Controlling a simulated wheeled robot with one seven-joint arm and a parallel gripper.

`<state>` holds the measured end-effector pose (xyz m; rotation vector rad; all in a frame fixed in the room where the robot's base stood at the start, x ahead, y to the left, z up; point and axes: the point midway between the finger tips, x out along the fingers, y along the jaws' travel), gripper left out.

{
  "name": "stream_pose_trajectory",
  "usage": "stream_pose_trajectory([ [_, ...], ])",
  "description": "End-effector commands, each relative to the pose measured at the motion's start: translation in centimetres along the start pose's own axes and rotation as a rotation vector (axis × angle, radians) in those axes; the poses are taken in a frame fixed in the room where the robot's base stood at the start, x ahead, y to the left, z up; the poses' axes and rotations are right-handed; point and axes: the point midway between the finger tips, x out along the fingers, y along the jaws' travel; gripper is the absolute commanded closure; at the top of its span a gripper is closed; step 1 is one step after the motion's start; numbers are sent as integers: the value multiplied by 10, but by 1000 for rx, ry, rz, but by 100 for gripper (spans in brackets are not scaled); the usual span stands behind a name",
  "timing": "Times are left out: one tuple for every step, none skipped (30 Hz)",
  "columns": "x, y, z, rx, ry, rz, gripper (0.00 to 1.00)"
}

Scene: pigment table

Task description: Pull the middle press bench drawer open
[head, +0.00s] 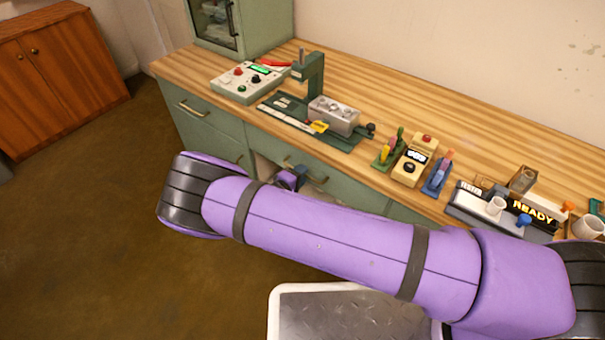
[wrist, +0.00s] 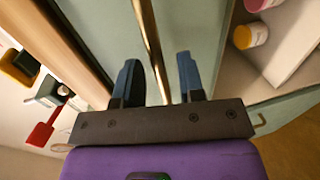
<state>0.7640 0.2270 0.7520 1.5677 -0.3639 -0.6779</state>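The middle press bench drawer is the green drawer front (head: 345,187) under the wooden top, partly hidden behind my arm in the head view. Its front also shows in the wrist view (wrist: 205,25) and looks shut. Its brass bar handle (wrist: 149,40) runs between the two blue fingers of my gripper (wrist: 160,80). The fingers are open, with a visible gap on both sides of the bar. In the head view my gripper (head: 290,179) is small at the drawer front beside the handle (head: 318,178), mostly hidden by my wrist.
An open space with jars (wrist: 250,36) lies on the drawer's lower side. Another drawer (head: 200,120) is at the left. The bench top holds a control box (head: 240,88), a press (head: 312,75) and several tools. The brown floor (head: 90,210) at left is clear.

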Motion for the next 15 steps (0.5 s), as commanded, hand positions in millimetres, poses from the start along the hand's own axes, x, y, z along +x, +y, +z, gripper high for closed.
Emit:
stream_pose_trajectory([
  [4,0,0,0,-1,0,64],
  [6,0,0,0,-1,-1,64],
  [8,0,0,0,-1,-1,64],
  [9,0,0,0,-1,-1,64],
  [10,0,0,0,-1,-1,64],
  [11,0,0,0,-1,-1,64],
  [11,0,0,0,-1,-1,64],
  [11,0,0,0,-1,-1,64],
  [11,0,0,0,-1,-1,64],
  [11,0,0,0,-1,-1,64],
  [11,0,0,0,-1,-1,64],
  [11,0,0,0,-1,-1,64],
  [11,0,0,0,-1,-1,64],
  [11,0,0,0,-1,-1,68],
  [11,0,0,0,-1,-1,78],
])
